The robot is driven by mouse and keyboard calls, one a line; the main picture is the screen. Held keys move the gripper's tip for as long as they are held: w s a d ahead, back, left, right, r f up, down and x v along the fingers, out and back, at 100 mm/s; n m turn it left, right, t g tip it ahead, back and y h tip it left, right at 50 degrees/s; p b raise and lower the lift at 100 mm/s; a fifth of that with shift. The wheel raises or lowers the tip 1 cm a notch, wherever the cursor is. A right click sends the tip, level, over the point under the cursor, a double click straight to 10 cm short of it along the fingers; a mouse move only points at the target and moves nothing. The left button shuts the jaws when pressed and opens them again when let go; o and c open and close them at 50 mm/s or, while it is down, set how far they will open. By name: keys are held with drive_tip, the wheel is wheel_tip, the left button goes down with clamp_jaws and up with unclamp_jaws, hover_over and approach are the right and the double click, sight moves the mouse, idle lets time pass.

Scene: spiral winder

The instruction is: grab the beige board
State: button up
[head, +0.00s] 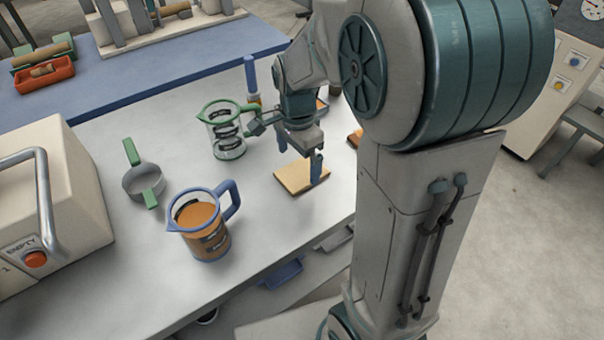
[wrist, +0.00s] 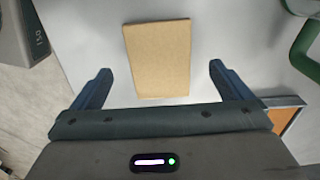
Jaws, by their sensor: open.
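The beige board (head: 295,178) is a flat rectangle lying on the pale tabletop near its front edge in the head view. In the wrist view the beige board (wrist: 158,58) lies beyond and between my fingertips, with bare table on both sides of it. My gripper (wrist: 160,82) is open and empty, its two blue fingers spread wider than the board. In the head view my gripper (head: 298,163) is over the board, one finger in front of the board's right part. I cannot tell the exact height above the board.
A green-handled jug (head: 229,148) stands just left of my gripper. A blue-handled jug with orange-brown liquid (head: 205,232) stands at the front left. A strainer with green handles (head: 144,182) and a beige machine (head: 55,200) are farther left. An orange-brown piece (head: 355,138) lies right of the board.

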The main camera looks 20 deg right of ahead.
sight(298, 174)
wheel_tip(298, 174, down, 4)
drive_tip(key=shift+r, duration=0.15)
drive_tip(key=c, duration=1.1)
drive_tip(key=shift+o, duration=0.2)
drive_tip(key=shift+r, duration=0.1)
